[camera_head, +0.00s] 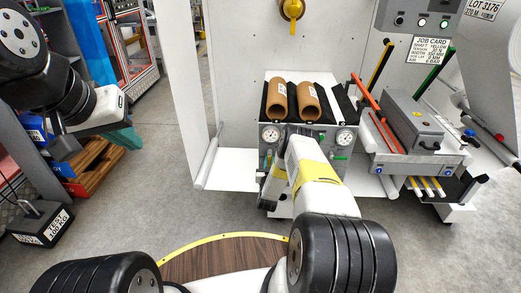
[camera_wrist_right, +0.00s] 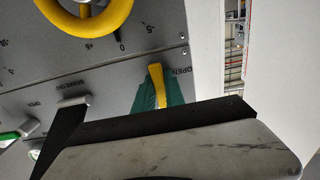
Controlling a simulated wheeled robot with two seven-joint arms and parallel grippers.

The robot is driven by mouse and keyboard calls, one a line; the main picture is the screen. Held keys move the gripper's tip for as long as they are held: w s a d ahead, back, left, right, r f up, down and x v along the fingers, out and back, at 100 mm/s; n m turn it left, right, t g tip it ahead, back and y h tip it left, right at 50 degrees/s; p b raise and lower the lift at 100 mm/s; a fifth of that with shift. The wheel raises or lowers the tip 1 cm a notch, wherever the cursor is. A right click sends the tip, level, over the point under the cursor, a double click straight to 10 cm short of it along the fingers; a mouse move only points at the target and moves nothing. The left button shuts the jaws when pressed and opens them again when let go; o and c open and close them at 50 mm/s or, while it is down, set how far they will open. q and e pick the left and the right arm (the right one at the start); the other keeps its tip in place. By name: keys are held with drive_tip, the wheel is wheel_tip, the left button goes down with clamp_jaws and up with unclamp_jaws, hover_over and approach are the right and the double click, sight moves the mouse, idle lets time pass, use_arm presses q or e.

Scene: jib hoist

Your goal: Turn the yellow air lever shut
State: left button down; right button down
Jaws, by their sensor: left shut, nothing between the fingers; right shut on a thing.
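The yellow air lever (camera_wrist_right: 156,73) shows in the right wrist view on a grey panel, with its end beside the word OPEN. My right gripper (camera_wrist_right: 160,98) has its green fingertips against the lever and is shut on it. Its dark finger body hides the lever's lower part. In the head view my right arm reaches to the grey gauge panel (camera_head: 322,128), and the arm hides the lever. My left gripper (camera_head: 122,136) is shut and empty at the left, far from the panel.
A large yellow ring (camera_wrist_right: 100,20) with scale marks sits near the lever in the right wrist view. Two brown rolls (camera_head: 279,100) lie above the gauge panel. A white shelf (camera_head: 225,172) stands left of it. A test weight (camera_head: 42,222) stands on the floor at left.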

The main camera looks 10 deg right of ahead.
drive_tip(key=shift+n, duration=0.3)
drive_tip(key=shift+s+d+r+n, duration=0.15)
drive_tip(key=shift+d+r+n, duration=0.45)
drive_tip(key=shift+n, duration=2.25)
drive_tip(key=shift+s+d+r+n, duration=0.2)
drive_tip(key=shift+d+r+n, duration=0.4)
drive_tip(key=shift+n, duration=2.3)
drive_tip(key=shift+s+d+r+n, duration=0.15)
drive_tip(key=shift+d+r+n, duration=0.45)
drive_tip(key=shift+n, duration=2.25)
drive_tip(key=shift+r, duration=0.1)
drive_tip(key=c, duration=1.4)
unclamp_jaws()
